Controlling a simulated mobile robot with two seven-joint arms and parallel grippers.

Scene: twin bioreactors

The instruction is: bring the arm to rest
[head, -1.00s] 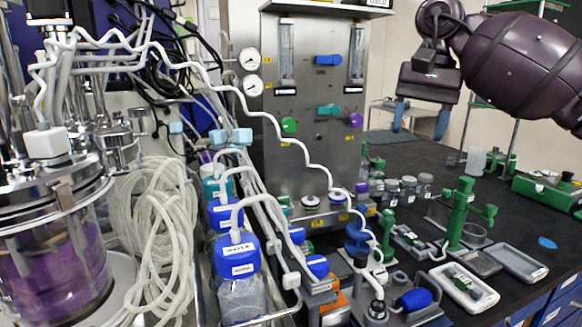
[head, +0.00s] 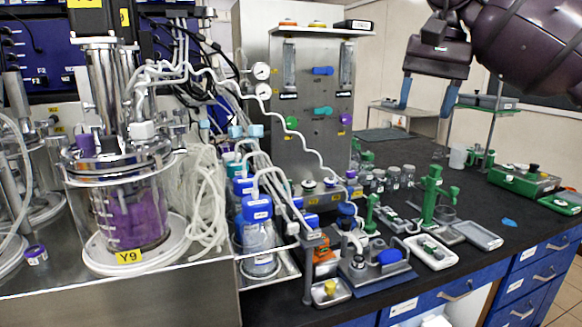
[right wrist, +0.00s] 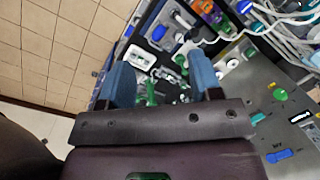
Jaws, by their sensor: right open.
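My right gripper (head: 425,100) hangs in the air at the upper right of the head view, above the back of the dark bench. Its two blue fingers are spread apart with nothing between them. In the right wrist view the same open gripper (right wrist: 160,85) points down toward the bench, with green fittings and a white tray (right wrist: 138,58) seen far beyond the fingers. The purple arm behind it is mine. My left gripper is not in view.
A glass bioreactor (head: 130,205) with purple liquid stands at left. A steel panel (head: 297,140) with gauges and valves stands in the middle. Blue-capped bottles (head: 258,225), a green stand (head: 431,195) and trays (head: 478,236) occupy the bench. Right of the trays is some bare bench.

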